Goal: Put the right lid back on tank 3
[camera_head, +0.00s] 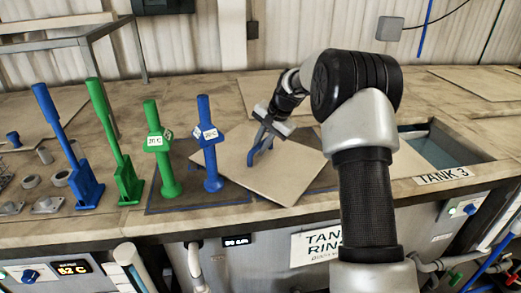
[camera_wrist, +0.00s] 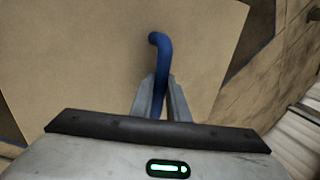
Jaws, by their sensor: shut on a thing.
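My gripper (camera_head: 268,133) is shut on the blue bent handle of a flat tan lid (camera_head: 292,182). In the wrist view, the fingers (camera_wrist: 160,98) close on the blue handle (camera_wrist: 157,45), with the lid (camera_wrist: 75,60) spread below. The lid sits askew to the counter edge, over the counter left of tank 3. I cannot tell how high it is held. Tank 3 (camera_head: 437,148), at the right behind its "TANK 3" label (camera_head: 443,176), is open with bluish liquid showing. My arm hides part of the space between the lid and tank 3.
Blue (camera_head: 209,150) and green (camera_head: 160,155) upright tools with temperature tags stand left of the lid. Another blue (camera_head: 70,150) and green tool (camera_head: 118,150) stand farther left. Flat tan panels lie behind (camera_head: 262,88) and at the right (camera_head: 475,83). A grey frame stands back left.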

